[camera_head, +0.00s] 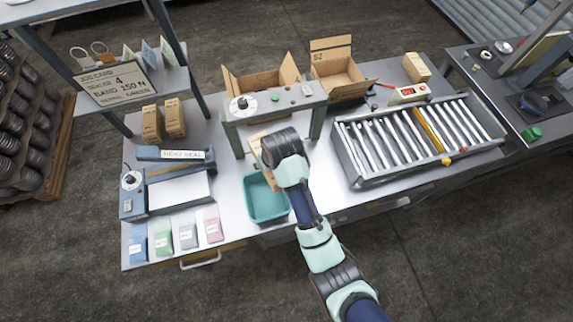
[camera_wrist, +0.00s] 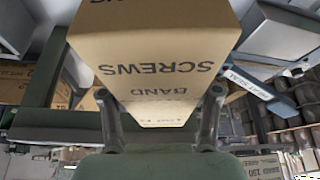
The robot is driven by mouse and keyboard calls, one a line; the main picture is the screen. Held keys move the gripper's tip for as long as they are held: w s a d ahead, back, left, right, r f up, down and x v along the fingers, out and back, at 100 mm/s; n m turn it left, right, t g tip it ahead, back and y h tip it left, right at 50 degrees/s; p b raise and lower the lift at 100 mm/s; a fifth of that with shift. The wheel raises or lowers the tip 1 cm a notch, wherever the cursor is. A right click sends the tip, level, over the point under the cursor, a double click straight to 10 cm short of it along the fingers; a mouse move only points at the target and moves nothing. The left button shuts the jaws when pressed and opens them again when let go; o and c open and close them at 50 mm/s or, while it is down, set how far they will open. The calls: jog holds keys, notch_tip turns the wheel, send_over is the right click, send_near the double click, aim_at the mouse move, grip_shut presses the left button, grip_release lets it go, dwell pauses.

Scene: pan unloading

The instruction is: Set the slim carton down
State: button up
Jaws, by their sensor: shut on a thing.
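The slim carton (camera_wrist: 145,45) is brown cardboard printed "BAND SCREWS" and fills the upper middle of the wrist view. My gripper (camera_wrist: 160,105) is shut on it, with one dark finger on each side. In the head view my wrist hangs over the middle of the bench, in front of the grey arch machine (camera_head: 275,103) and by the back of the teal tray (camera_head: 267,214). There it hides the fingers and most of the carton. I cannot tell whether the carton touches the surface below.
A heat sealer (camera_head: 165,190) stands at the left, with coloured pouches in front. Two small cartons (camera_head: 163,120) stand behind it. Open boxes (camera_head: 338,72) stand at the back. A roller conveyor (camera_head: 345,165) fills the right. Some bench is bare between tray and conveyor.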

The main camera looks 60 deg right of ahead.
jog(key=s+d+m+h+p, duration=0.1)
jog(key=s+d+m, duration=0.2)
jog(key=s+d, duration=0.6)
jog(key=shift+n, duration=0.3)
jog(key=f, duration=0.6)
jog(key=f+b, duration=0.1)
jog(key=f, duration=1.2)
jog(key=shift+s+a+f, duration=0.15)
jog(key=shift+s+a, duration=0.2)
jog(key=shift+a, duration=0.05)
jog(key=shift+g, duration=0.3)
jog(key=shift+f+b, duration=0.2)
jog(key=shift+b, duration=0.15)
jog(key=o, duration=1.4)
jog(key=shift+c, duration=0.2)
jog(key=p+v, duration=0.2)
jog(key=v, duration=1)
jog(key=shift+r, duration=0.2)
